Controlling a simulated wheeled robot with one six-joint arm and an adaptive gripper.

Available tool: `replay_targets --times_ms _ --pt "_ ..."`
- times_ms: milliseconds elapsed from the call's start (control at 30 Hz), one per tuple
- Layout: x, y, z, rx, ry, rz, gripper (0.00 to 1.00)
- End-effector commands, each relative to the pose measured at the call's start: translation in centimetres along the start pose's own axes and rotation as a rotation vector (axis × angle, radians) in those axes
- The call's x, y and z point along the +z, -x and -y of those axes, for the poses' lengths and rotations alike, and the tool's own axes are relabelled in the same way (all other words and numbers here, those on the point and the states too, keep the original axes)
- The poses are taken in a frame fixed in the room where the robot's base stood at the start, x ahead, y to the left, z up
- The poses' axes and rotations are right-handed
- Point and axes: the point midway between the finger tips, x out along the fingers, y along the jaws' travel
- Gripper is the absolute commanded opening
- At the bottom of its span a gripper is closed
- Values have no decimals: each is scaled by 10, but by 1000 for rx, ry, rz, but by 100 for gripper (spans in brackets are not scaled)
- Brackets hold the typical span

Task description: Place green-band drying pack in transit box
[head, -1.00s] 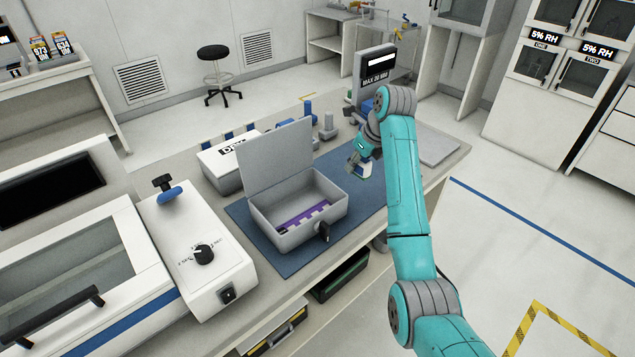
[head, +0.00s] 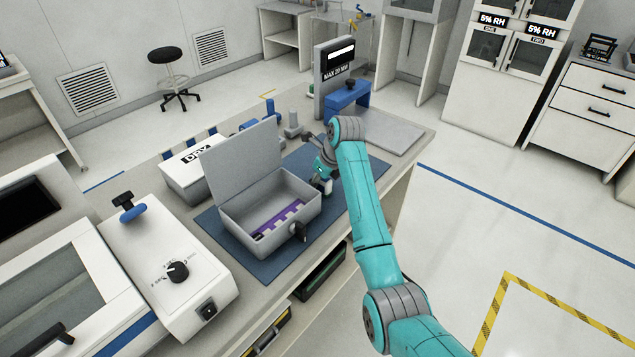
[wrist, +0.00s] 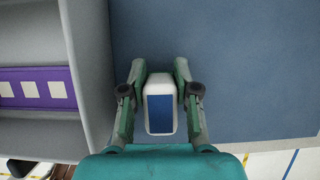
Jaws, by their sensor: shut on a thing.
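The grey transit box (head: 272,239) stands on a blue mat with its lid (head: 241,160) raised. A purple strip with pale squares lies inside. The box's wall (wrist: 88,60) fills the left of the wrist view. My gripper (head: 323,182) is just right of the box, outside it and over the mat. In the wrist view my gripper (wrist: 160,92) is shut on a small white pack (wrist: 159,122), one finger on each side. The pack's visible face is dark blue; no green band shows. In the head view my gripper partly hides the pack.
The raised lid stands on the box's far left side, and a dark latch (head: 299,231) juts from its front. A white box marked DRY (head: 197,178) is behind left. The blue mat (head: 345,185) is clear to the right. A scale-like stand (head: 334,75) is behind.

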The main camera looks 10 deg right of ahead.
Motion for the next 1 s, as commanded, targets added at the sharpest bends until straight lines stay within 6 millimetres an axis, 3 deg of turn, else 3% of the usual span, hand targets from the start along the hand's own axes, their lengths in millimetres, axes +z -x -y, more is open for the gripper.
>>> replay_targets --times_ms 400,433,500,833,1000 --pt "-3 -6 0 0 0 0 1" --pt "-2 -6 0 -1 0 1 38" --pt "-2 -6 0 -1 0 1 55" --pt "-2 -5 0 -1 0 1 55" --pt "-1 10 1 -3 0 3 55"
